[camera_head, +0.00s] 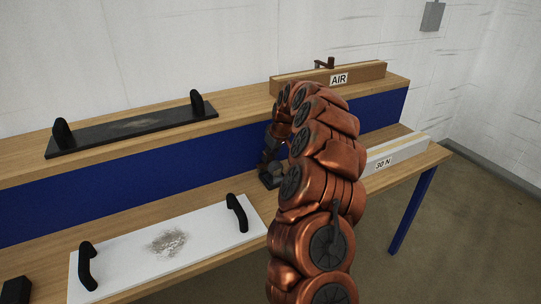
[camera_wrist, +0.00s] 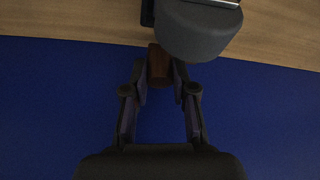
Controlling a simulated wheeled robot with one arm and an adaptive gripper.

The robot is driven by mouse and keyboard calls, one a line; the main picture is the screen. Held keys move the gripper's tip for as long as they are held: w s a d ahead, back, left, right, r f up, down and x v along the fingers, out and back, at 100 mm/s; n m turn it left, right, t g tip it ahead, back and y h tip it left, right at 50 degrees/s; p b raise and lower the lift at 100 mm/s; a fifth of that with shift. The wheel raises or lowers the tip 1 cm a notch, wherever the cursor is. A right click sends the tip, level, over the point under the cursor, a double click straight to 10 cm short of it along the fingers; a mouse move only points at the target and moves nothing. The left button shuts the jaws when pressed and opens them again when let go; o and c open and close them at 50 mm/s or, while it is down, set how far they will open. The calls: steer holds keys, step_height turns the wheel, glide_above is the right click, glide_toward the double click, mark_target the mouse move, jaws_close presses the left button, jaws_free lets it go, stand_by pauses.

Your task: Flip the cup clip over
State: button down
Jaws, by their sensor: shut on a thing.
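My gripper (camera_wrist: 159,76) is shut on a small reddish-brown piece, which I take to be the cup clip (camera_wrist: 158,62). The piece shows between the fingertips in the wrist view, in front of the blue panel and the wood edge. Its far end and full shape are dark and hard to read. In the head view my gripper (camera_head: 269,172) is a dark shape left of my copper arm, just right of the white plate's right handle. The clip cannot be made out there, and my arm hides part of the bench.
A white plate (camera_head: 120,260) with two black handles lies on the lower bench. A black handled plate (camera_head: 110,136) lies on the upper shelf. The AIR block (camera_head: 360,78) and the 30 N block (camera_head: 408,150) stand right. A dark rounded part (camera_wrist: 198,30) is close beyond my fingers.

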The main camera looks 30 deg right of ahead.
steer(key=m, duration=0.1)
steer(key=s+m+h+b, duration=0.1)
steer(key=m+b, duration=0.1)
steer(key=m, duration=0.1)
steer(key=shift+s+a+f+h, duration=0.15)
steer(key=shift+a+h, duration=0.1)
steer(key=shift+h, duration=0.05)
steer(key=shift+s+a+m+h+b, duration=0.2)
steer(key=shift+m+h+b, duration=0.2)
steer(key=shift+m+b, duration=0.5)
steer(key=shift+r, duration=0.2)
steer(key=c, duration=0.9)
jaws_free()
steer(key=shift+c, duration=0.2)
steer(key=v, duration=1.2)
